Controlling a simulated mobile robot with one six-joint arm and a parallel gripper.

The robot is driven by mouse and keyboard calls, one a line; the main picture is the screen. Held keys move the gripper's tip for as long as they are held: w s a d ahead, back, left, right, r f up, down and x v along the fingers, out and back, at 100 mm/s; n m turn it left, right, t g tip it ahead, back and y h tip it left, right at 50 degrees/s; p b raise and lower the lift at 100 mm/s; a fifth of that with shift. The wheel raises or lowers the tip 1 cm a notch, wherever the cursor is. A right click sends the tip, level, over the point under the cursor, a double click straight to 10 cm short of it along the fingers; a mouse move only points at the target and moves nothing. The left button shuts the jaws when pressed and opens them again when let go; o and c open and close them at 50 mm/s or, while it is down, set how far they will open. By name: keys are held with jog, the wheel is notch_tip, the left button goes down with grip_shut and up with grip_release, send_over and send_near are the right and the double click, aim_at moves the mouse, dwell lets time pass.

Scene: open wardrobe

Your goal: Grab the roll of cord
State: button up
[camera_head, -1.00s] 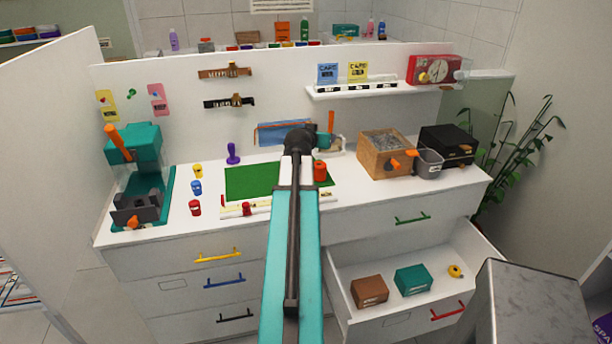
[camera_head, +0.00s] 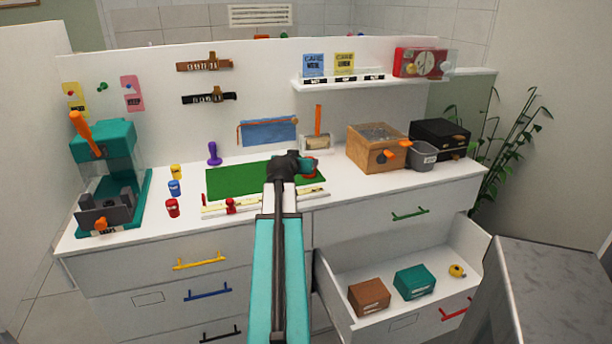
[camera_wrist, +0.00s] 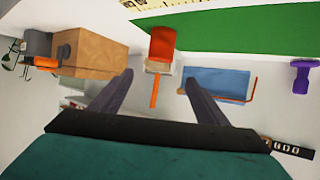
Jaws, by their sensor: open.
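A red-orange roll (camera_wrist: 162,43), which looks like the roll of cord, stands on the white counter beside the green mat (camera_wrist: 250,28). In the head view the roll (camera_head: 311,170) is partly hidden behind my gripper (camera_head: 304,165). In the wrist view my gripper (camera_wrist: 157,79) is open, its two dark fingers apart with nothing between them. The roll shows ahead of the fingertips, roughly centred between them. I cannot tell how far it is from them.
A white holder with an orange stick (camera_head: 318,120) stands behind the roll. A wooden box (camera_head: 374,155) and a grey cup (camera_head: 422,157) are to the right. Below right is an open drawer (camera_head: 350,325) holding two small boxes and a yellow item. A ruler (camera_head: 264,202) lies in front of the mat.

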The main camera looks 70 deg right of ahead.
jog(key=shift+w+f, duration=0.15)
jog(key=shift+f, duration=0.2)
jog(key=shift+p+x, duration=0.45)
jog(key=shift+x, duration=3.8)
jog(key=shift+d, duration=0.1)
jog(key=shift+p+x, duration=0.5)
jog(key=shift+x, duration=2)
